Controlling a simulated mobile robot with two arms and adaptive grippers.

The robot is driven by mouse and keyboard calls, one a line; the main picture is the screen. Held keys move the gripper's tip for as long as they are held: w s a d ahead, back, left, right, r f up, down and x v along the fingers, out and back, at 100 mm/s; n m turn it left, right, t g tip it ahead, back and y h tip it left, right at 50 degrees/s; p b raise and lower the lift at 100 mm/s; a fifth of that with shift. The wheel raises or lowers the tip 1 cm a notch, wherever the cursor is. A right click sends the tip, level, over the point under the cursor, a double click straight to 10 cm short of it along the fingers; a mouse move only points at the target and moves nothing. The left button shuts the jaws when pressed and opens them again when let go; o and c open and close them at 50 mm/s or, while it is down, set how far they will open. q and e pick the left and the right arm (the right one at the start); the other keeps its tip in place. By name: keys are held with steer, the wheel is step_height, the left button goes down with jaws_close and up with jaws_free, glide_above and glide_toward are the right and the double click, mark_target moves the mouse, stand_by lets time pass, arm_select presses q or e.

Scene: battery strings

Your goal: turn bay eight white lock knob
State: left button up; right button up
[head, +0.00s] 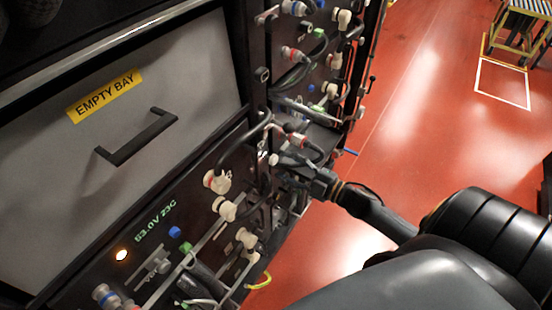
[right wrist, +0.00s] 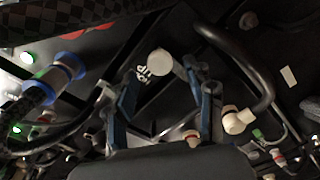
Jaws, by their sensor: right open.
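My right gripper (head: 280,163) reaches in from the right to the dark battery rack front. In the right wrist view its two fingers (right wrist: 163,76) are apart. A round white knob (right wrist: 160,62) on the dark panel lies at the gap between the fingertips, with small white lettering left of it. The fingers do not visibly close on it, and contact cannot be told. In the head view a small pale knob (head: 273,159) shows at the fingertips. No bay number is readable there. My left gripper is not seen.
A grey drawer front labelled EMPTY BAY (head: 105,95) has a black handle (head: 136,137). Cream connectors (head: 217,181) and black cables crowd the rack near the gripper. A black cable (right wrist: 250,65) arches beside the right finger. The red floor (head: 425,130) is open to the right.

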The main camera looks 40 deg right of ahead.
steer(key=v, duration=0.6)
steer(key=shift+s, duration=0.4)
steer(key=shift+d, duration=0.15)
steer(key=s+f+m+g+h+p, duration=0.1)
steer(key=s+f+m+g+h, duration=0.35)
steer(key=f, duration=0.95)
steer(key=s+f+m+g+h+p, duration=0.1)
steer(key=s+f+m+g+h, duration=0.15)
steer(key=s+f+m, duration=0.75)
steer(key=s+a+f+g, duration=0.4)
steer(key=s+a+f, duration=0.2)
steer(key=s+f, duration=0.2)
steer(key=s+a+f+g+p, duration=0.1)
steer(key=s+a+f+g, duration=0.3)
steer(key=s+a+f, duration=0.3)
steer(key=s+f+n, duration=0.1)
steer(key=s+f, duration=0.1)
steer(key=s, duration=0.2)
steer(key=shift+a+g, duration=0.15)
steer(key=shift+g, duration=0.15)
steer(key=shift+s+f, duration=0.1)
steer(key=shift+f, duration=0.05)
